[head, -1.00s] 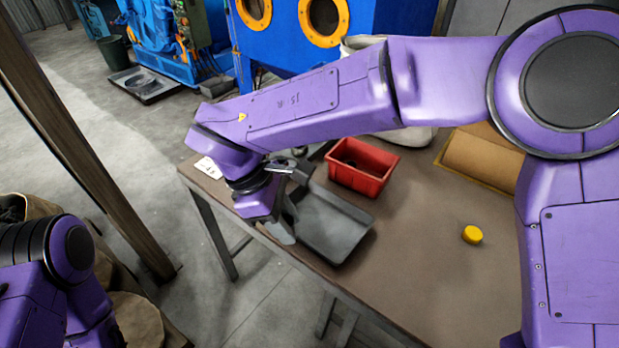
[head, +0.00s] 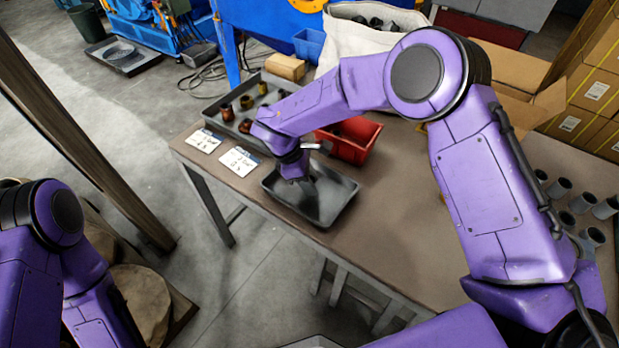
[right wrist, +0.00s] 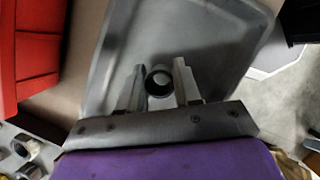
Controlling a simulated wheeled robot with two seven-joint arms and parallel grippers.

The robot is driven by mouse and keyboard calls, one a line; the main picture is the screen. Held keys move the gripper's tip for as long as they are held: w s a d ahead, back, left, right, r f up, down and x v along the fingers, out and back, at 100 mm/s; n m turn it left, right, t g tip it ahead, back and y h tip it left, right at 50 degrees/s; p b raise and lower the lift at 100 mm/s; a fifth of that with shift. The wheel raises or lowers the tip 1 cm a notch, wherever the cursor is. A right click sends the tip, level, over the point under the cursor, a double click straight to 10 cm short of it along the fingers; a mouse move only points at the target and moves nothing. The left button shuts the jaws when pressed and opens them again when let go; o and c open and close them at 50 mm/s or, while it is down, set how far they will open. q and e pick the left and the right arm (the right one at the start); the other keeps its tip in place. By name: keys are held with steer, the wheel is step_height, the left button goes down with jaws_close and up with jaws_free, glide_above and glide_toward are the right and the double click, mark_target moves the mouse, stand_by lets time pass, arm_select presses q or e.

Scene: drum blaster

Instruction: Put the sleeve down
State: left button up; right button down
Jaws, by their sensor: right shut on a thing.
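My right gripper (head: 297,178) points down over the shallow grey tray (head: 337,208) near the table's front left edge. In the right wrist view its two fingers (right wrist: 158,86) are shut on a short grey sleeve (right wrist: 158,72), seen end-on as a dark ring. The grey tray (right wrist: 215,40) lies behind the sleeve in that view; I cannot tell whether the sleeve touches its floor. In the head view the sleeve is too small or hidden to make out. Part of my left arm shows at the lower left, but its gripper is out of view.
A red bin (head: 358,148) stands right behind the tray. Another tray (head: 217,121) with rusty and dark pieces lies at back left, near two white cards (head: 239,161). Several grey sleeves (head: 590,236) stand at the right. The front middle of the table is clear.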

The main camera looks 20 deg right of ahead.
steer(key=shift+w+f, duration=0.15)
steer(key=shift+f, duration=0.1)
steer(key=shift+f+b, duration=0.25)
steer(key=shift+b, duration=0.25)
steer(key=c, duration=0.8)
jaws_free()
steer(key=shift+r, duration=0.2)
steer(key=shift+r+p, duration=0.55)
steer(key=shift+p, duration=0.3)
steer(key=shift+w+a+r+b, duration=0.1)
steer(key=shift+a+r+b, duration=0.3)
steer(key=shift+b, duration=0.2)
steer(key=b+v, duration=0.1)
steer(key=v, duration=0.9)
steer(key=shift+r, duration=0.25)
